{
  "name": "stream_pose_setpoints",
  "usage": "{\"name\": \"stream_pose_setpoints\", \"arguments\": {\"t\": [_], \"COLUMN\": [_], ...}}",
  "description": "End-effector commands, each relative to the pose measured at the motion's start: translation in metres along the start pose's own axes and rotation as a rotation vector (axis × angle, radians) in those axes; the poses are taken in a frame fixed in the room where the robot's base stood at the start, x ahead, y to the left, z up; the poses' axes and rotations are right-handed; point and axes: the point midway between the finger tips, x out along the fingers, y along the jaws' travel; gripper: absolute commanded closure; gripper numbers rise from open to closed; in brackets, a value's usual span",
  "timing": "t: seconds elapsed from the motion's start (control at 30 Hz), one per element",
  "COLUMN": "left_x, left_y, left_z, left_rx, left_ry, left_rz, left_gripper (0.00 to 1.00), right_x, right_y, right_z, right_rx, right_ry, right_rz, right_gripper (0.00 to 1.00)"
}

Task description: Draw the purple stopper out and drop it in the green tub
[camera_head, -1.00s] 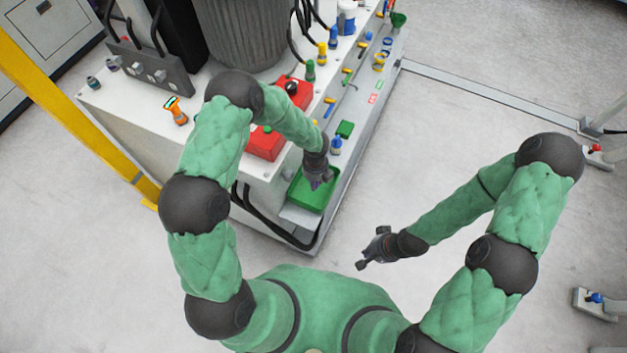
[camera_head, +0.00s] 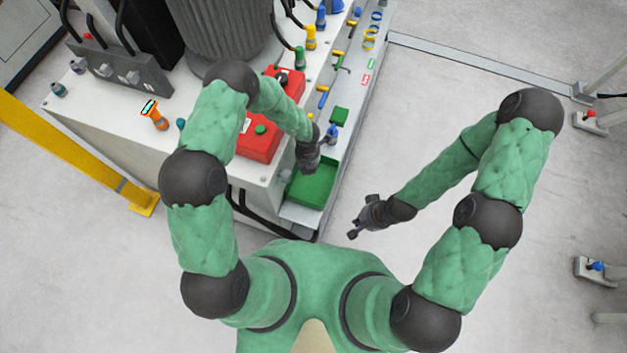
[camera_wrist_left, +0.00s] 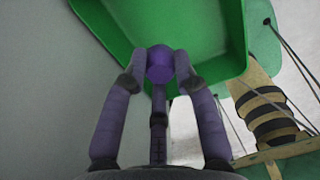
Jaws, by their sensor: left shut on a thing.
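The purple stopper (camera_wrist_left: 160,66) shows as a small round purple piece between my left gripper's fingertips in the left wrist view. My left gripper (camera_head: 308,166) is shut on it, at the upper left edge of the green tub (camera_head: 316,186) in the head view. In the head view the gripper hides the stopper. The tub (camera_wrist_left: 205,30) fills the top of the left wrist view, behind the stopper; its visible inside looks empty. How high the stopper is above the tub, I cannot tell. My right gripper (camera_head: 360,219) is open and empty over the floor.
The white bench (camera_head: 120,125) carries red boxes (camera_head: 257,139), an orange handheld tool (camera_head: 155,116) and a dark ribbed drum (camera_head: 220,30). A blue plug (camera_head: 332,131) and a green block (camera_head: 341,114) sit just beyond the tub. Black hoses hang near its left side.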

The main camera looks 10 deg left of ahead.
Motion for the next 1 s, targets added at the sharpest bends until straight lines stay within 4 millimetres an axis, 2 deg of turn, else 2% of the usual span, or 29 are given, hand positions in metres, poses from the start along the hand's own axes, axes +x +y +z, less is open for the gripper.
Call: {"name": "stream_pose_setpoints", "arguments": {"t": [0.03,0.2,0.57,0.6,0.7,1.0], "left_x": [0.011,0.027,0.030,0.030,0.030,0.030], "left_y": [0.000,0.000,0.000,0.000,0.000,0.000], "left_z": [0.000,0.000,0.000,0.000,0.000,0.000], "left_rx": [0.000,-0.001,-0.002,-0.002,-0.002,-0.002], "left_ry": [0.000,0.000,0.000,0.000,0.000,0.000], "left_rz": [0.000,0.000,0.000,0.000,0.000,0.000], "left_gripper": [0.93,0.93,0.93,0.68,0.43,0.43], "right_x": [0.009,0.023,0.025,0.025,0.025,0.025], "right_y": [0.003,0.008,0.009,0.009,0.009,0.009], "right_z": [0.000,-0.001,-0.001,-0.001,-0.001,-0.001], "right_rx": [0.000,0.000,0.000,0.000,0.000,0.000], "right_ry": [0.000,0.000,0.000,0.000,0.000,0.001], "right_rz": [0.000,0.000,0.000,0.000,0.000,0.000], "right_gripper": [1.00,1.00,1.00,1.00,1.00,1.00]}}
